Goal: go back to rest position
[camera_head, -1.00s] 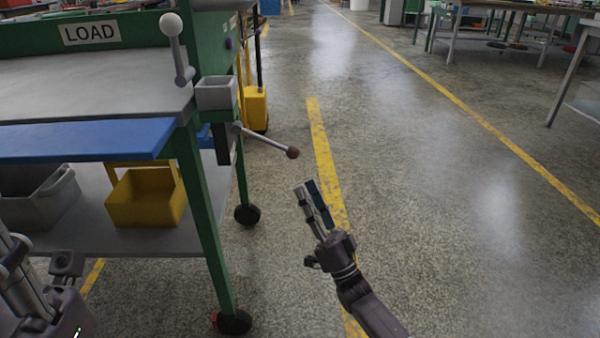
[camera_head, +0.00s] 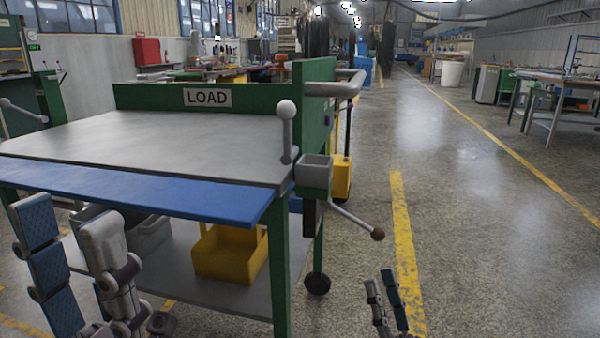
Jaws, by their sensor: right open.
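My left gripper (camera_head: 68,222) is at the lower left in the head view, in front of the cart's blue front edge. Its fingers point up and stand apart, with nothing between them. Part of it is cut off by the frame. My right gripper (camera_head: 383,288) is at the bottom, right of the cart, over the floor near a yellow line. Its fingers point up with a narrow gap between them, and it holds nothing that I can see. Its wrist is out of frame.
A green cart (camera_head: 283,300) with a LOAD sign (camera_head: 207,97) fills the left. A ball-tipped lever (camera_head: 355,221) sticks out from its right side. A yellow bin (camera_head: 228,258) sits on its lower shelf. The aisle floor (camera_head: 480,240) to the right is clear.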

